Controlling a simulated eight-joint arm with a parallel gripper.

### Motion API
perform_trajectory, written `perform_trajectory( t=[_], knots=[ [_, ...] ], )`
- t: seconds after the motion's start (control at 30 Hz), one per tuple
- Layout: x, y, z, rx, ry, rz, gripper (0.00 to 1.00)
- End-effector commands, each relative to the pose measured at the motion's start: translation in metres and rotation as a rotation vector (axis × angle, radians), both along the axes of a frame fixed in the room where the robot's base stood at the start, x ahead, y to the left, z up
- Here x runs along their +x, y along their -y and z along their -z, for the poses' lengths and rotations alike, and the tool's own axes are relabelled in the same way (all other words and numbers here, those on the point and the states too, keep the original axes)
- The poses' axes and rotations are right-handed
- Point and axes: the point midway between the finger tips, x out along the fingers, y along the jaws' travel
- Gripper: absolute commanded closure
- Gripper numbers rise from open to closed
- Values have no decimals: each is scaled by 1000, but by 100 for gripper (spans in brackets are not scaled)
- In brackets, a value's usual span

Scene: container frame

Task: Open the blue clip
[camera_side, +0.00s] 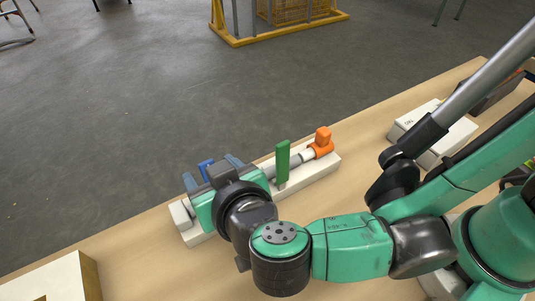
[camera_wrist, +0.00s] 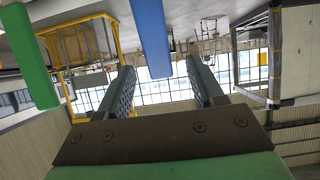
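The blue clip (camera_side: 206,168) is at the left part of a long white base (camera_side: 318,172) on the table, partly hidden by my gripper. My gripper (camera_side: 211,169) is open, with one finger on each side of the blue clip. In the wrist view, the blue clip (camera_wrist: 151,38) is a blue bar between the two fingers of my gripper (camera_wrist: 160,70), with a gap visible on both sides. How the clip meets the base is hidden.
A green clip (camera_side: 282,160) stands upright just right of my gripper; it also shows in the wrist view (camera_wrist: 30,60). An orange clip (camera_side: 321,144) is at the base's right end. White blocks stand right (camera_side: 430,130) and front left (camera_side: 48,282).

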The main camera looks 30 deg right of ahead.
Motion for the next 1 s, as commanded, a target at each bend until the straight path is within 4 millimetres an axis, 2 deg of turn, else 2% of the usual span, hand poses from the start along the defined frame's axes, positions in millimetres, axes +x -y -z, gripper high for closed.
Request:
perform_trajectory(
  t=[0.23,0.37,0.57,1.0],
  knots=[
    [0,0,-1,0,0,0,39],
    [0,0,-9,0,0,0,39],
    [0,0,-38,0,-1,0,39],
    [-1,1,-119,0,0,0,39]
  ],
)
